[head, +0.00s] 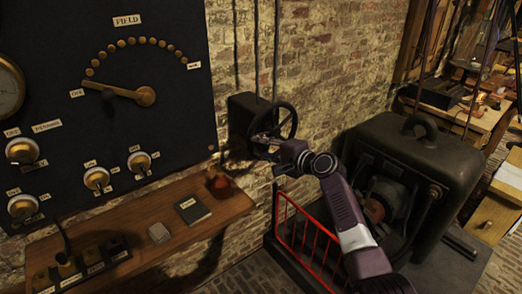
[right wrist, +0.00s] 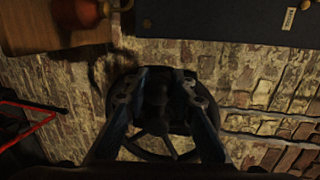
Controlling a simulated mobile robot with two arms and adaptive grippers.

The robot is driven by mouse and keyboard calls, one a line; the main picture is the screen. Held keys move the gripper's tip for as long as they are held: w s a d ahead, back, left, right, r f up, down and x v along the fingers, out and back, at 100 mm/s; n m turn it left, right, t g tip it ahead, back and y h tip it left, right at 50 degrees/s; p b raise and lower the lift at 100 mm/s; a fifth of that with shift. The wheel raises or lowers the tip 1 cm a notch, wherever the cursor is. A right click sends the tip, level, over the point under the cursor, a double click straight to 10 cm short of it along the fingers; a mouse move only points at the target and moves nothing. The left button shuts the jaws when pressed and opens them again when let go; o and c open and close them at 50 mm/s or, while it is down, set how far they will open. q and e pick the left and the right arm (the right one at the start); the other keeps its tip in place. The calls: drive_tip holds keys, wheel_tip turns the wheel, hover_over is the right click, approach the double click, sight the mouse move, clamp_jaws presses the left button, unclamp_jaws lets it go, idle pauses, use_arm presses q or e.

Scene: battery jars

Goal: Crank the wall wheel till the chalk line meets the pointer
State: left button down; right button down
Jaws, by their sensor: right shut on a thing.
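The dark wall wheel (head: 291,113) is mounted on a black box (head: 240,125) on the brick wall, right of the panel. My right gripper (head: 264,142) is at the wheel's lower front. In the right wrist view the wheel (right wrist: 150,154) lies behind my right gripper (right wrist: 160,95), with its rim and spokes showing below and between the fingers. The fingers are closed around a dark part at the wheel's middle, which looks like a handle or hub; shadow hides the exact contact. I cannot make out the chalk line or the pointer. My left gripper is not in view.
A red railing (head: 305,240) and a large dark machine (head: 415,160) stand right of and below the wheel. Pipes run up the wall above it.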

drive_tip(key=shift+w+d+r, duration=0.15)
drive_tip(key=shift+w+r, duration=0.05)
drive_tip(key=shift+r, duration=0.5)
drive_tip(key=c, duration=1.9)
unclamp_jaws()
drive_tip(key=shift+c, duration=0.2)
drive_tip(key=shift+o, duration=1.4)
drive_tip(key=shift+f, duration=0.1)
drive_tip(key=shift+o, duration=0.3)
drive_tip(key=shift+f, duration=0.15)
drive_tip(key=shift+s+f, duration=0.1)
drive_tip(key=v, duration=1.2)
